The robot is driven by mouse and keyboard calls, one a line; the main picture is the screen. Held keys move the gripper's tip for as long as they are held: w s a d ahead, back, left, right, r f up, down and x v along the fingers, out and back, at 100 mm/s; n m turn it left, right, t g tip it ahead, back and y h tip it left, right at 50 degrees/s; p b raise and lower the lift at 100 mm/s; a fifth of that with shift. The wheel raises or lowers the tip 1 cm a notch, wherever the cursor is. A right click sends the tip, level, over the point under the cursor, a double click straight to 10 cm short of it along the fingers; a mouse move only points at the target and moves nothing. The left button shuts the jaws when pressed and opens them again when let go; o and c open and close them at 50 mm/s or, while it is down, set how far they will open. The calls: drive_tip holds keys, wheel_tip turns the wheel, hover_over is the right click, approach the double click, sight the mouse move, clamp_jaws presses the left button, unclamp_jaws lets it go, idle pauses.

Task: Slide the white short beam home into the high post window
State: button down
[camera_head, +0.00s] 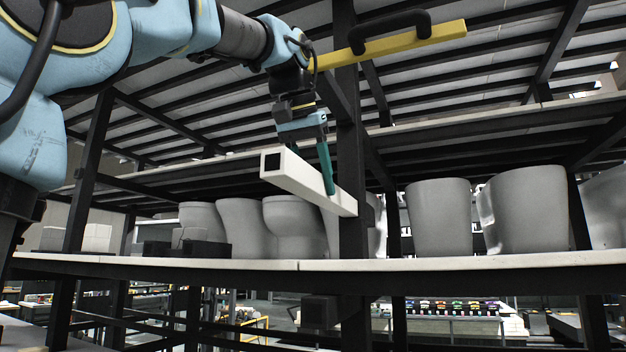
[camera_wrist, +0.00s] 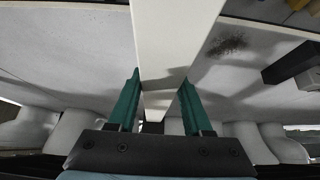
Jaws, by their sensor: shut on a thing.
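The white short beam (camera_head: 300,180) is a square hollow bar with its open end towards the left in the head view. It slants down to the right, and its right end overlaps the dark post (camera_head: 350,150). I cannot tell whether that end is inside the post or in front of it; the post window does not show. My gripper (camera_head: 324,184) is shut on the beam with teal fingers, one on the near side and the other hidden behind. In the wrist view the beam (camera_wrist: 175,40) runs between both fingers of my gripper (camera_wrist: 160,90).
A yellow bar with a black handle (camera_head: 400,38) crosses the post above my gripper. A pale shelf (camera_head: 220,268) below carries several grey ceramic pieces (camera_head: 440,215) and small dark blocks (camera_head: 197,248). Dark frame members run overhead. Open air lies left of the beam.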

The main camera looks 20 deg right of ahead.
drive_tip(key=shift+w+d+r, duration=0.1)
drive_tip(key=shift+w+d, duration=0.7)
drive_tip(key=shift+w, duration=0.05)
idle(0.7)
drive_tip(key=shift+w+d, duration=1.5)
drive_tip(key=shift+w, duration=0.1)
drive_tip(key=shift+w+d, duration=0.1)
idle(0.4)
drive_tip(key=shift+w+d, duration=1.45)
drive_tip(key=shift+w, duration=0.1)
drive_tip(key=shift+w+d, duration=0.1)
drive_tip(key=shift+w, duration=0.05)
idle(0.4)
drive_tip(key=shift+w+d, duration=0.1)
drive_tip(key=shift+d, duration=0.05)
drive_tip(key=shift+w+r, duration=0.1)
drive_tip(key=shift+d, duration=0.1)
